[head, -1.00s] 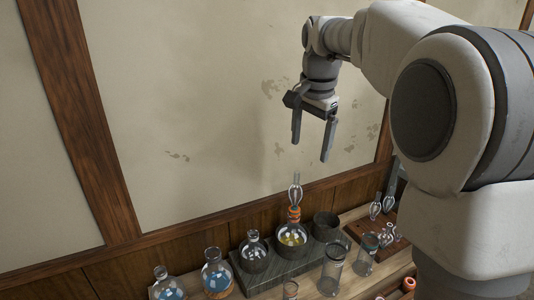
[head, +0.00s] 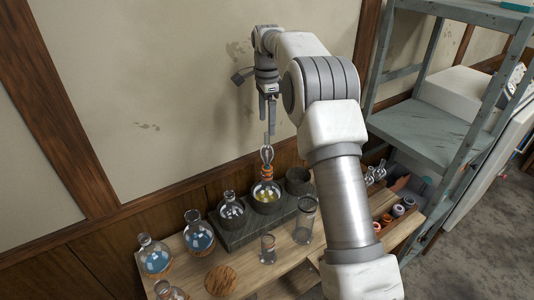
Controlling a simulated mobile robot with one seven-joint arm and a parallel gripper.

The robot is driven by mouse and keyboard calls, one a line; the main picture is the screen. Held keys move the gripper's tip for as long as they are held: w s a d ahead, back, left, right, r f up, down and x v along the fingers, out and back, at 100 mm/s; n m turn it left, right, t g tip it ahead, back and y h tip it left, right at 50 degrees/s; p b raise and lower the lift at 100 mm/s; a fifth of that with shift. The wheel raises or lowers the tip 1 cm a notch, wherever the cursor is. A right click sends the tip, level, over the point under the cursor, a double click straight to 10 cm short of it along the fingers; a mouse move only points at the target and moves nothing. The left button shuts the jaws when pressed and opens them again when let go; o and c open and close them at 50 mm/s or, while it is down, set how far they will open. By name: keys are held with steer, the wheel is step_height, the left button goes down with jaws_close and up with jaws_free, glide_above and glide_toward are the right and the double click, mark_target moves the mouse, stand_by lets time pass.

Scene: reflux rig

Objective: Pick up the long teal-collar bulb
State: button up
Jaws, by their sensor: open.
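My gripper (head: 267,112) hangs open and empty, fingers down, in front of the wall and above the flask row. Below it, a clear glass bulb (head: 267,153) with an orange collar (head: 266,171) stands upright in the neck of a round flask with yellow liquid (head: 266,193). Small clear glass bulbs (head: 375,173) stand at the right end of the bench, just beyond my arm, which hides part of that area. I cannot make out a teal collar on any of them, nor tell which is the long one.
A dark grey block (head: 238,238) holds the flasks and a dark cup (head: 298,181). Blue-liquid flasks (head: 199,231) stand left, and empty glass beakers (head: 305,220) in front. Small coloured rings (head: 387,219) lie right. A grey-green shelf (head: 425,135) rises beyond.

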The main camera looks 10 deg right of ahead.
mark_target(268, 144)
step_height(268, 144, down, 6)
steer(key=shift+f+p, duration=0.25)
steer(key=shift+p, duration=0.05)
steer(key=shift+w+f+p, duration=0.2)
steer(key=shift+f+p, duration=0.6)
steer(key=shift+f, duration=1.9)
steer(key=c, duration=1.2)
steer(key=shift+d+r+b, duration=0.15)
steer(key=shift+r+b, duration=0.25)
steer(key=shift+r, duration=0.7)
steer(key=shift+d+r+b, duration=0.1)
steer(key=shift+r+b, duration=0.25)
steer(key=shift+r, duration=0.75)
steer(key=d+r+b, duration=0.1)
steer(key=d+r, duration=0.5)
steer(key=d, duration=0.5)
steer(key=shift+d+r, duration=0.15)
steer(key=shift+r, duration=0.2)
steer(key=shift+s, duration=0.1)
